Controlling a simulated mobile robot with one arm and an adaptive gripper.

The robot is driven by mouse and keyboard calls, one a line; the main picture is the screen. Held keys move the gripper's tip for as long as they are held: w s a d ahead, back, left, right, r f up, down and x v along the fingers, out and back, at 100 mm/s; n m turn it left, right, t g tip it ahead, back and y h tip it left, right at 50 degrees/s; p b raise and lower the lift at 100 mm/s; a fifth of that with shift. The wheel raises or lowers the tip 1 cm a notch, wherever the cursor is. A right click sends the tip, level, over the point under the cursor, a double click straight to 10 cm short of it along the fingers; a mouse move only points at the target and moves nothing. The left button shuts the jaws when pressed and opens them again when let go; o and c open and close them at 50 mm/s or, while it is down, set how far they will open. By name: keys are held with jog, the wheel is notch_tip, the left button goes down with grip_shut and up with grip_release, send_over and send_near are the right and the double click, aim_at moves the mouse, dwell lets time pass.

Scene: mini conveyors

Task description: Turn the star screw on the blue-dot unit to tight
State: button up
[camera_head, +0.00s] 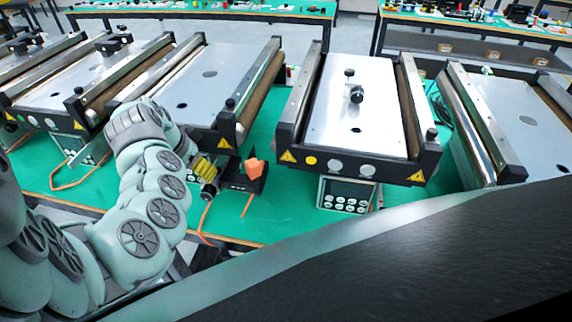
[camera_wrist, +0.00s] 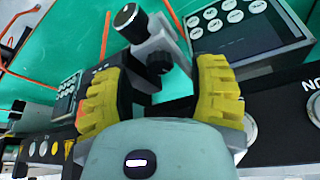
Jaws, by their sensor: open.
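My gripper (camera_head: 205,168) is by the front end of the second conveyor from the right-hand middle one, above the green mat. In the wrist view its two yellow fingers (camera_wrist: 163,70) are spread apart. A grey bracket with a black ball-like knob (camera_wrist: 158,62) and a silver-capped black knob (camera_wrist: 130,18) shows between and beyond them. I cannot tell whether the fingers touch it. A silver-capped knob (camera_head: 208,188) also shows just below the gripper in the head view. I cannot make out a blue dot or a star shape; the gripper may hide them.
A black box with an orange part (camera_head: 254,167) stands right of the gripper. The middle conveyor (camera_head: 335,125) bears a yellow dot (camera_head: 311,160). A button panel (camera_head: 346,195) sits beneath it; another panel (camera_wrist: 250,25) shows in the wrist view. An orange cable (camera_head: 205,220) hangs near the table edge.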

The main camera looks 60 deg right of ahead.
jog(key=shift+d+f, duration=0.2)
jog(key=shift+f, duration=0.45)
grip_shut()
dwell(0.4)
